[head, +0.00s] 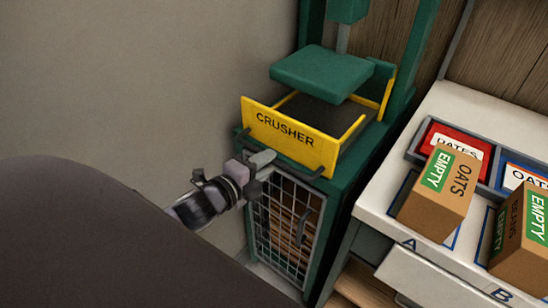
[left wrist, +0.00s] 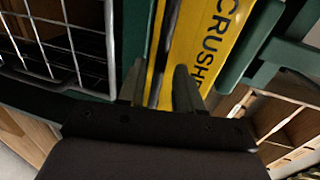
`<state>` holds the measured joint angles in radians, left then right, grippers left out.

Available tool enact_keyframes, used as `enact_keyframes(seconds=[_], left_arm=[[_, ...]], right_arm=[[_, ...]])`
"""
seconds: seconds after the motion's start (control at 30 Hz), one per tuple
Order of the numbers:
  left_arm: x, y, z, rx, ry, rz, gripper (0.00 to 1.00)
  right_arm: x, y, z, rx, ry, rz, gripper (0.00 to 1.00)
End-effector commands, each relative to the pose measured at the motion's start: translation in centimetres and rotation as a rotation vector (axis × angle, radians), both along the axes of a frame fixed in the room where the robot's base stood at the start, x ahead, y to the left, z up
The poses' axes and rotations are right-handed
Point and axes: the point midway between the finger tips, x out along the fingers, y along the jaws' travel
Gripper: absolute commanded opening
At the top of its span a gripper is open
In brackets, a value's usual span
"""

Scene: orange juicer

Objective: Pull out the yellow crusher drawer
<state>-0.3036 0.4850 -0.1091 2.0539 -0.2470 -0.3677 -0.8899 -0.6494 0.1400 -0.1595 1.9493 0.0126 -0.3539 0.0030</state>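The yellow crusher drawer (head: 262,118) has a front panel lettered CRUSHER and a dark handle bar (head: 290,162) along its lower front. Its open tray shows behind the panel, partly under the green press plate (head: 322,72). My left gripper (head: 262,160) is at the front, by the left part of the handle. In the left wrist view my left gripper's two fingers (left wrist: 160,88) are apart, with the yellow panel (left wrist: 207,40) just beyond them. I cannot tell whether the fingers touch the handle. My right gripper is not in view.
Below the drawer is a wire mesh door (head: 285,225) in the green frame, close under my gripper. To the right, a white counter (head: 385,190) holds cardboard boxes (head: 440,195) and a red bin (head: 448,138). A bare wall is at left.

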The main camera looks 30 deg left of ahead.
Motion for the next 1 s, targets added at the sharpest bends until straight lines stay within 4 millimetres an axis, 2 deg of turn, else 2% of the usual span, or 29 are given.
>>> enact_keyframes(seconds=[0.1, 0.3, 0.67, 0.7, 0.8, 1.0], left_arm=[[1.4, -0.1, -0.2, -0.002, 0.000, 0.000, 0.35], [2.9, -0.3, -0.6, -0.001, 0.001, -0.001, 0.35], [3.3, -0.3, -0.7, -0.002, 0.001, -0.001, 0.35], [3.3, -0.3, -0.7, -0.002, 0.001, -0.001, 0.28], [3.2, -0.3, -0.7, -0.002, 0.001, -0.001, 0.00], [3.2, -0.3, -0.7, -0.002, 0.001, -0.001, 0.00]], right_arm=[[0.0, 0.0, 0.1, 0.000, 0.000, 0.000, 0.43], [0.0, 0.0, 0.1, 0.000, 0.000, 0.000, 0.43], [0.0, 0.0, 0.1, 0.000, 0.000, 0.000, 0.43], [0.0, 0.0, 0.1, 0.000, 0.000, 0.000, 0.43], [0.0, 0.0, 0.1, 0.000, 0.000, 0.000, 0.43], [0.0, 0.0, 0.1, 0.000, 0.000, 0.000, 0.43]])
